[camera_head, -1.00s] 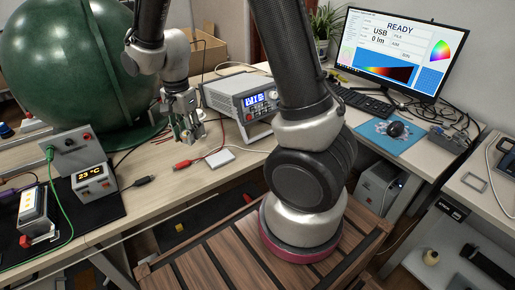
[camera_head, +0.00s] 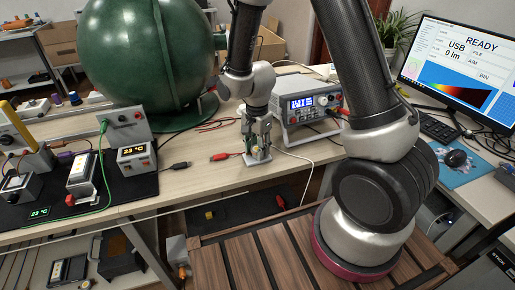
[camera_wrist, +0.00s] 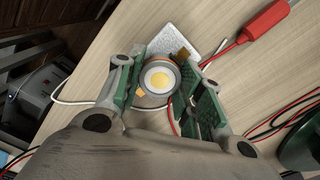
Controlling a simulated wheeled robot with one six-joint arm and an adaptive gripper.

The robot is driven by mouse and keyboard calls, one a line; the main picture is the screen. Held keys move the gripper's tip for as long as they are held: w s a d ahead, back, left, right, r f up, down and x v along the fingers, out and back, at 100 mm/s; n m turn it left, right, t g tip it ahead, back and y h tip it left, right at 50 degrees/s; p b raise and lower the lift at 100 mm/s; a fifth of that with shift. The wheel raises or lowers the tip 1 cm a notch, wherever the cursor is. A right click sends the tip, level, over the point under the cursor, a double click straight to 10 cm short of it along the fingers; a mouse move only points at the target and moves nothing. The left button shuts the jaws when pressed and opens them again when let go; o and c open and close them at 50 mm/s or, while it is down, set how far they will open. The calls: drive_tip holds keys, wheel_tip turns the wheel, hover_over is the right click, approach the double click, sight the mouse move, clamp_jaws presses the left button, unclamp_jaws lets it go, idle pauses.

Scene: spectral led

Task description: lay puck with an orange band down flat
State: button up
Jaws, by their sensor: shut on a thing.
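My gripper (camera_head: 258,153) is low over the front of the wooden desk. In the wrist view its green-padded fingers (camera_wrist: 155,85) are shut on a round grey puck (camera_wrist: 172,68) with a pale yellow LED disc facing the camera. Small patches of orange show at its rim; most of its side is hidden by the fingers. In the head view the puck is small and mostly hidden between the fingers. A flat white plate (camera_wrist: 172,35) lies close by, partly behind the puck. I cannot tell whether the puck touches the desk or the plate.
A red clip (camera_head: 220,157) and a black lead (camera_head: 180,165) lie left of my gripper. A power supply (camera_head: 308,105) stands behind to the right, the green sphere (camera_head: 145,55) behind to the left. A display box (camera_head: 137,157) sits on a black mat. The desk's front edge is near.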

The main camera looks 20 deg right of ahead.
sight(257, 148)
drive_tip(key=shift+f, duration=0.25)
drive_tip(key=o, duration=1.1)
wheel_tip(257, 148, up, 12)
drive_tip(key=s+d+r+n+t, duration=0.1)
drive_tip(key=s+d+r+n, duration=0.1)
drive_tip(key=s+d+r, duration=0.3)
drive_tip(key=s+d+r+n+t, duration=0.1)
drive_tip(key=d+r+n, duration=0.2)
drive_tip(key=r, duration=0.4)
drive_tip(key=shift+s+d+r+n+t, duration=0.35)
drive_tip(key=shift+s+d+r+n, duration=0.8)
drive_tip(key=shift+s, duration=1)
drive_tip(key=shift+s+d+r+n+t, duration=0.4)
drive_tip(key=shift+s+d+r+n, duration=0.75)
drive_tip(key=shift+s, duration=1.05)
drive_tip(key=shift+s+d+r+n+t, duration=0.35)
drive_tip(key=shift+s+d+r+n, duration=0.75)
drive_tip(key=shift+s, duration=1.05)
drive_tip(key=shift+a+f, duration=0.2)
drive_tip(key=shift+a, duration=0.05)
